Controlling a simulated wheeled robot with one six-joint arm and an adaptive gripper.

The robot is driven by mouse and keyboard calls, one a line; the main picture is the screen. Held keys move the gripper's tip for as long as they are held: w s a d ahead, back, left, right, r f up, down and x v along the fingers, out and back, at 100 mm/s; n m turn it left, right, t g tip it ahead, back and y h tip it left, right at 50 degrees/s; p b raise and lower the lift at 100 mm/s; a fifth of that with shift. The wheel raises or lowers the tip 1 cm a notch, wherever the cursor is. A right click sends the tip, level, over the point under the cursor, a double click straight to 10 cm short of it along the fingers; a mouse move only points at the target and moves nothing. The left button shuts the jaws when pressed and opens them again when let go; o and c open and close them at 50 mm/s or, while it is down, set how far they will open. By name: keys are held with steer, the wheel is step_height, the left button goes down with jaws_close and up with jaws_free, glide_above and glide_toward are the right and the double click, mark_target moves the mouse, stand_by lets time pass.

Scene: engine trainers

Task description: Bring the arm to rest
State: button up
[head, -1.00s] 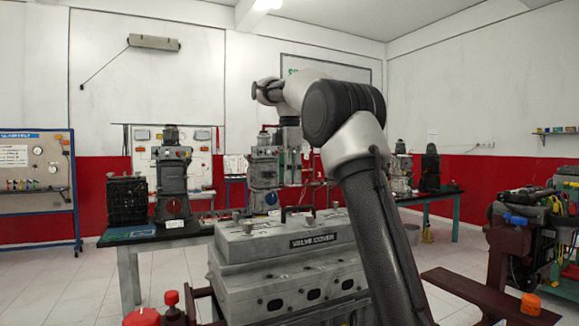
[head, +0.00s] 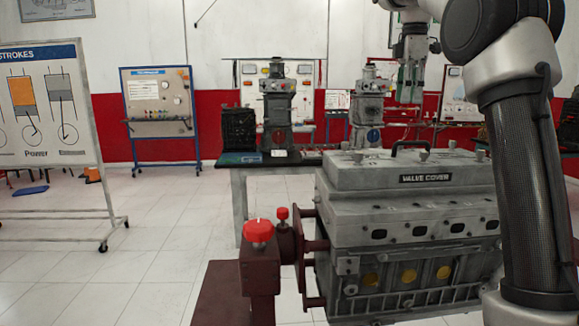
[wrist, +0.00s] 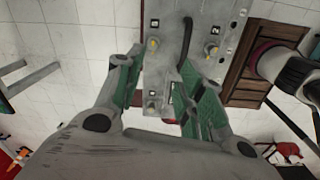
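My arm stands at the right of the head view, bent over at the top. My gripper (head: 410,88) hangs down from it, in front of the back wall and above the engine's valve cover (head: 350,178). In the wrist view my gripper (wrist: 157,78) has its green-padded fingers apart, with nothing held between them. Through the gap I see the grey valve cover (wrist: 160,65) below, with its numbered bolts and dark handle (wrist: 187,45). The fingers look clear of the cover.
The engine (head: 415,275) sits on a dark red stand with a red knob (head: 258,231). A bench (head: 265,167) with engine parts stands behind. A strokes board (head: 50,110) and a blue-framed panel (head: 160,100) are at the left. The tiled floor (head: 150,240) between is clear.

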steer(key=s+a+f+m+t, duration=0.1)
steer(key=s+f+m, duration=0.3)
steer(key=s, duration=0.4)
steer(key=s+f+m+t, duration=0.1)
steer(key=s+f+m, duration=0.2)
steer(key=s, duration=0.5)
steer(key=s+a+f+m+t, duration=0.1)
steer(key=s+f+m, duration=0.3)
steer(key=s, duration=0.4)
steer(key=s+f+m+t, duration=0.1)
steer(key=s+f+m, duration=0.3)
steer(key=s+f, duration=0.5)
steer(key=shift+f+m, duration=0.3)
steer(key=shift+f, duration=0.65)
steer(key=shift+d+r, duration=0.1)
